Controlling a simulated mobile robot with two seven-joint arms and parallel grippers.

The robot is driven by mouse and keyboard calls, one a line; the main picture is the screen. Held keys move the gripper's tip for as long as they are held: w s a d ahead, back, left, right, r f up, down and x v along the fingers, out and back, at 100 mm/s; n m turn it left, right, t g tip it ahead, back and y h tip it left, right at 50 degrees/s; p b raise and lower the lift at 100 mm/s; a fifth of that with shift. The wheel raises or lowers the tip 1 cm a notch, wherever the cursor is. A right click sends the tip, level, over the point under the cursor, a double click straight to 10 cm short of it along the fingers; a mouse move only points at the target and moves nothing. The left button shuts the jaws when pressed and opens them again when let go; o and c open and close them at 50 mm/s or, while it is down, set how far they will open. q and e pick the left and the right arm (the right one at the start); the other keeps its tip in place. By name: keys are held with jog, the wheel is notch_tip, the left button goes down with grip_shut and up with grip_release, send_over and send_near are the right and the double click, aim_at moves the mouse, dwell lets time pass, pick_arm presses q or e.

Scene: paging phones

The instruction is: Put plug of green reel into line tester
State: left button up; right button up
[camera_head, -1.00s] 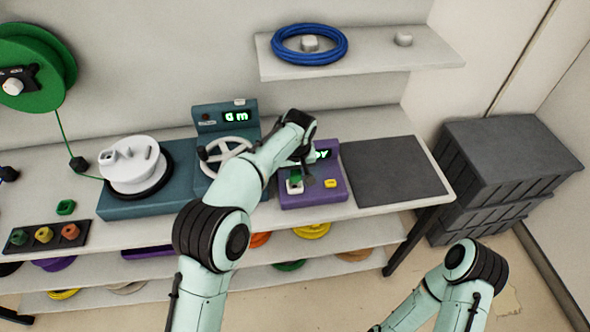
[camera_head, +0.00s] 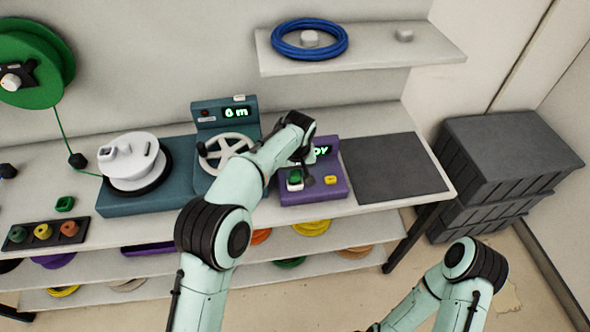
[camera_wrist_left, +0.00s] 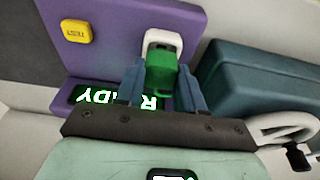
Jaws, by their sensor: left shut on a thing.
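The purple line tester (camera_head: 325,192) stands on the bench, with a lit display, a yellow TEST button (camera_wrist_left: 77,31) and a white socket (camera_wrist_left: 163,40). My left gripper (camera_wrist_left: 158,88) is over the tester and shut on the green plug (camera_wrist_left: 160,72). The plug's front end is at the white socket and appears to touch it; how deep it sits is hidden. The plug also shows in the head view (camera_head: 295,175). The green reel (camera_head: 38,65) hangs on the wall at upper left. My right gripper is out of the picture.
A teal winder with a white drum (camera_head: 134,165) and a handwheel (camera_head: 228,153) stands left of the tester. A dark mat (camera_head: 394,168) lies to its right. Dark crates (camera_head: 505,165) stand beyond the bench. A shelf (camera_head: 370,56) with a blue coil is above.

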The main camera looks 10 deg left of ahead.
aim_at(295, 173)
pick_arm(q)
jog(key=shift+f, duration=0.4)
dwell(0.4)
jog(key=o, duration=1.4)
jog(key=shift+r, duration=0.15)
jog(key=shift+r+p, duration=1.35)
jog(key=shift+r, duration=1)
jog(key=shift+r+p, duration=1)
jog(key=shift+r, duration=1.1)
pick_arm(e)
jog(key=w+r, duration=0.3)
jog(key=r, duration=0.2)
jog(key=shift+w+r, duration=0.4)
pick_arm(q)
jog(key=shift+f, duration=0.15)
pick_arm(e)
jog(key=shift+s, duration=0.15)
